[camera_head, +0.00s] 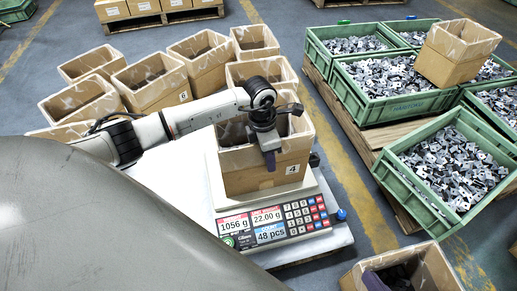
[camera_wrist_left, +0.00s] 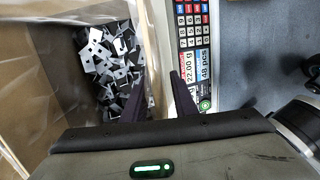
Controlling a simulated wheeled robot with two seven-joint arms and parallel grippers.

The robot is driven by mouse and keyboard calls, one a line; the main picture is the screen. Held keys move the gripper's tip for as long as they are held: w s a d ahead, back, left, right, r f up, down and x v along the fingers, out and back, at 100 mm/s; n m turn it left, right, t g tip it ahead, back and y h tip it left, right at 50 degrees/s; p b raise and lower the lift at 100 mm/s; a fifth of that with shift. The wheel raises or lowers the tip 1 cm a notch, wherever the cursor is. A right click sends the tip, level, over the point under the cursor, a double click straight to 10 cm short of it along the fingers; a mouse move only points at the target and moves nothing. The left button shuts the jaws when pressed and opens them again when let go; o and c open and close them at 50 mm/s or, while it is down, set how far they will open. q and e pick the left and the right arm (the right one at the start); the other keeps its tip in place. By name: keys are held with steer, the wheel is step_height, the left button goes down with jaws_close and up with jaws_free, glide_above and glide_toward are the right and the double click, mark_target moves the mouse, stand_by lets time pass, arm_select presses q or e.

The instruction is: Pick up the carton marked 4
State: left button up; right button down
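The carton marked 4 (camera_head: 258,178) is an open tan box standing upright on the scale, with its label low on the front. It also shows in the left wrist view (camera_wrist_left: 32,60), with loose grey stamped parts (camera_wrist_left: 108,58) inside. My left gripper (camera_head: 269,155) is at the carton's front wall, fingers pointing down. In the left wrist view its two dark fingers (camera_wrist_left: 160,92) are apart, one on the inner side of the wall and one on the outer side, over the scale. Contact with the wall cannot be told.
The scale (camera_head: 272,224) reads 1056 g, 22.00 g and 48 pcs. Several open cartons (camera_head: 150,82) crowd behind and left. Green crates of parts (camera_head: 455,168) stand at the right, one with a carton (camera_head: 452,53) on it. Another carton (camera_head: 425,272) is at the bottom right.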

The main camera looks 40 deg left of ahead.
arm_select(q)
steer(key=shift+r, duration=0.1)
jaws_close()
stand_by(1.2)
